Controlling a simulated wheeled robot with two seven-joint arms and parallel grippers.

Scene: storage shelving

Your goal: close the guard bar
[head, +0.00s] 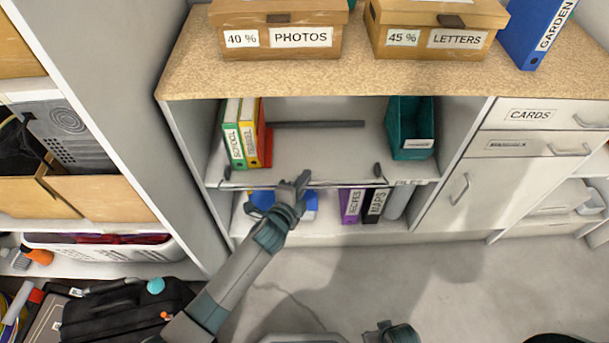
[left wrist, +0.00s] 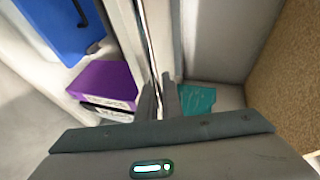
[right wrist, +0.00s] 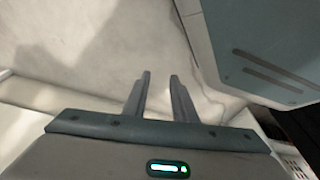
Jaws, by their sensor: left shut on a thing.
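The guard bar (head: 338,186) is a thin metal rod along the front edge of the middle shelf, low at shelf-floor level, between two small dark end pieces. It also shows in the left wrist view (left wrist: 151,40), running up from between the fingers. My left gripper (head: 302,181) is shut on the bar near its middle; the fingers also show in the left wrist view (left wrist: 160,88). My right gripper (right wrist: 160,78) is open and empty in its wrist view, above the pale floor; its fingertips are hidden in the head view.
The middle shelf (head: 320,157) holds upright binders (head: 247,140) at left, a dark rail (head: 315,124) at back and a teal holder (head: 408,130) at right. Purple and black binders (head: 351,205) stand below. Boxes (head: 277,30) sit on top. The floor (head: 330,265) in front is clear.

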